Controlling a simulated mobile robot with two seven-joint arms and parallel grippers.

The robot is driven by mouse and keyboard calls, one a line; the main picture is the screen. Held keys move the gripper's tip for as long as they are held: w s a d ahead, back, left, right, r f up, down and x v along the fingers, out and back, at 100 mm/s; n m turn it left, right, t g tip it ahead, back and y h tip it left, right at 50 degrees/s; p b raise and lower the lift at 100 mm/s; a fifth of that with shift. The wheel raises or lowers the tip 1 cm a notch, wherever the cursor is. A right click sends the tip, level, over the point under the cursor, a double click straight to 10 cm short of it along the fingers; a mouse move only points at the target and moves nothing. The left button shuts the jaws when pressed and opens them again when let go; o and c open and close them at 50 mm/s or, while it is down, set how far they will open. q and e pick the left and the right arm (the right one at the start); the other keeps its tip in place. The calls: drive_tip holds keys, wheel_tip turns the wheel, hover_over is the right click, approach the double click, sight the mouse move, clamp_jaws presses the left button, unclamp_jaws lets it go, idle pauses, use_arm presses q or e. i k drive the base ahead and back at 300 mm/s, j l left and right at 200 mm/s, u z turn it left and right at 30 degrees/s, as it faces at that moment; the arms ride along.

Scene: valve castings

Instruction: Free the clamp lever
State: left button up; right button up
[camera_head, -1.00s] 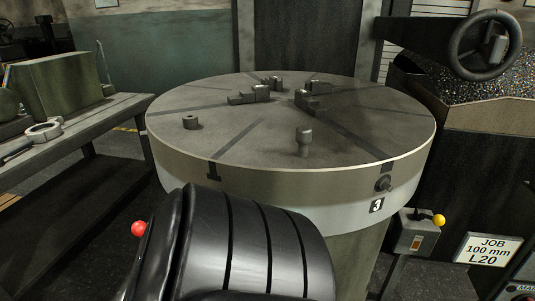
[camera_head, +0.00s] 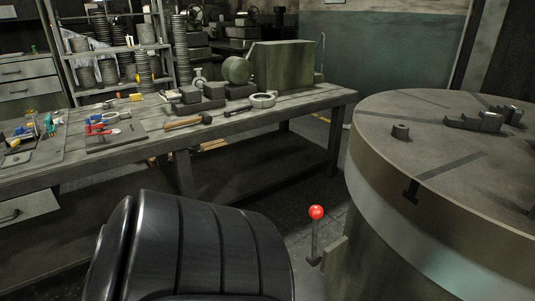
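A lever with a red ball knob (camera_head: 316,212) stands upright low beside the round machine table (camera_head: 385,170), on its left side. Its dark shaft runs down to a small grey block near the table's pedestal. I cannot tell from this view whether this is the clamp lever or how it is held. Neither of my grippers is in view.
A long workbench (camera_head: 190,165) with tools stands on the left and back. A hammer (camera_head: 187,122) and a ring-shaped part (camera_head: 263,100) lie on it. A small cylinder (camera_head: 400,131) and jaw blocks (camera_head: 480,122) sit on the round table. Floor shows between bench and table.

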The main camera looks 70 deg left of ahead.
sight(315, 212)
drive_tip(key=j+u, duration=0.1)
drive_tip(key=u, duration=0.3)
drive_tip(key=j+u, duration=0.15)
drive_tip(key=u, duration=0.2)
drive_tip(key=j+u, duration=0.1)
drive_tip(key=u, duration=0.3)
drive_tip(key=i+j+u, duration=0.1)
drive_tip(key=u, duration=0.25)
drive_tip(key=i+j, duration=0.1)
drive_tip(key=j+u, duration=0.05)
drive_tip(key=j, duration=0.05)
